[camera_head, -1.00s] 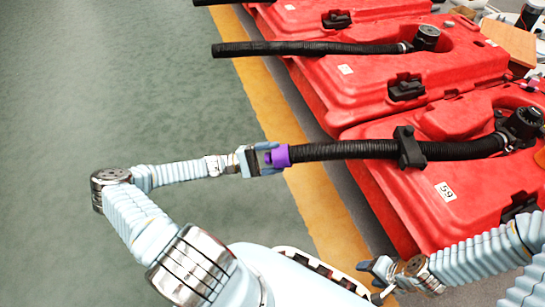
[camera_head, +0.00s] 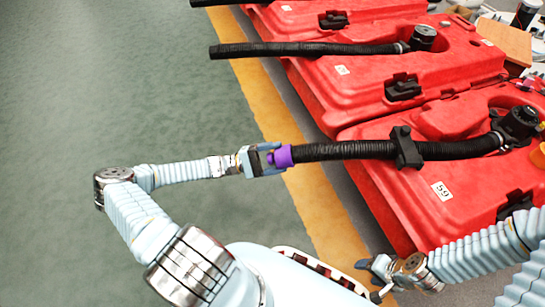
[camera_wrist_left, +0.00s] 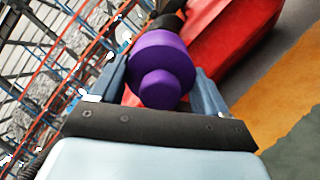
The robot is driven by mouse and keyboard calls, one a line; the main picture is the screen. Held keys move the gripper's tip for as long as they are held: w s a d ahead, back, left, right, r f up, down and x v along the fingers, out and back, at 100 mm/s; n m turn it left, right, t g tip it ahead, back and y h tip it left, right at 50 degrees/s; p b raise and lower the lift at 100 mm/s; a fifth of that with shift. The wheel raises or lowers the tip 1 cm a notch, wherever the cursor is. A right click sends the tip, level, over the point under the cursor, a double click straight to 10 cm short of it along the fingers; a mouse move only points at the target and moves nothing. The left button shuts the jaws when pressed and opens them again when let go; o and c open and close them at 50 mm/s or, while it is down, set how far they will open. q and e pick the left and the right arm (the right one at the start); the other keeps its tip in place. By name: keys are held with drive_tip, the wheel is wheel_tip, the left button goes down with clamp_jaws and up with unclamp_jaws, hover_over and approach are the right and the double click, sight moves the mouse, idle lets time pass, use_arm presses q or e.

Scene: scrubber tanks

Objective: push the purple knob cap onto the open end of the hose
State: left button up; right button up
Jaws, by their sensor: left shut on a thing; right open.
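The purple knob cap (camera_head: 281,157) is between the fingers of my left gripper (camera_head: 272,158). In the left wrist view the cap (camera_wrist_left: 160,60) shows its wide round disc and smaller knob facing me, with a finger on each side. The black ribbed hose (camera_head: 345,151) runs from the cap rightward over the front red tank. Its open end meets the cap and is hidden by it, so I cannot tell how far the cap is on. My right gripper (camera_head: 372,278) is open and empty at the lower right, away from the hose.
A black clip (camera_head: 405,148) holds the hose on the red tank (camera_head: 400,205) labelled 59. A second hose (camera_head: 300,49) lies over the tank behind, sticking out leftward. A yellow floor stripe (camera_head: 315,205) runs along the tanks. The green floor at left is clear.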

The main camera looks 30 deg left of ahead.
use_arm(q)
drive_tip(key=shift+w+d+r, duration=0.2)
drive_tip(key=shift+w+d, duration=0.1)
drive_tip(key=shift+d, duration=0.35)
drive_tip(key=o, duration=1)
drive_tip(key=shift+o, duration=0.2)
drive_tip(key=b+v, duration=0.2)
drive_tip(key=v, duration=0.6)
drive_tip(key=shift+a, duration=0.25)
drive_tip(key=shift+s+f, duration=0.1)
drive_tip(key=shift+s, duration=0.05)
